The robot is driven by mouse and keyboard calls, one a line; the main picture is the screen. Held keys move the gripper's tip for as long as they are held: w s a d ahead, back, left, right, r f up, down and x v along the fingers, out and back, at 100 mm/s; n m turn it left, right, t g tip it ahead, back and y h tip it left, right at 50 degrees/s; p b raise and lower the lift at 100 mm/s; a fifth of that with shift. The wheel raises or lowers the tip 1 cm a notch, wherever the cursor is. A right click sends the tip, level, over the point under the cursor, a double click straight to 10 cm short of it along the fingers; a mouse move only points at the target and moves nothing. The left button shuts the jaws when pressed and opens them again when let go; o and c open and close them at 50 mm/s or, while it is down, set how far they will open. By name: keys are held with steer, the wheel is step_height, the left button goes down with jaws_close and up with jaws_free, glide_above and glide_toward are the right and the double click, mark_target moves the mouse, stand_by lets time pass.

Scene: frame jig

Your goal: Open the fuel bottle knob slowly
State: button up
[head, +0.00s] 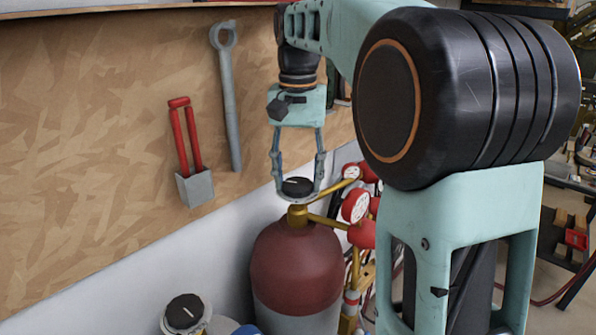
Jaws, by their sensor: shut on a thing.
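The fuel bottle (297,262) is a dark red cylinder with a grey lower part, standing upright against the wall. Its black knob (298,186) sits on top of a brass valve (298,216). My gripper (298,195) points down from above, with one finger on each side of the knob, and is shut on it. The knob shows between the fingers. How far it is turned cannot be told.
Red gauges (356,206) and brass pipes stand just right of the valve. A second black knob (184,312) is at the lower left. A wrench (229,95) and red-handled tool (187,140) hang on the wooden board (90,130). My arm hides much of the right side.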

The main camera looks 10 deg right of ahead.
mark_target(298, 182)
steer(key=shift+n, duration=0.3)
steer(key=o, duration=1.2)
steer(key=shift+c, duration=0.2)
steer(key=shift+r, duration=0.1)
step_height(298, 182, up, 12)
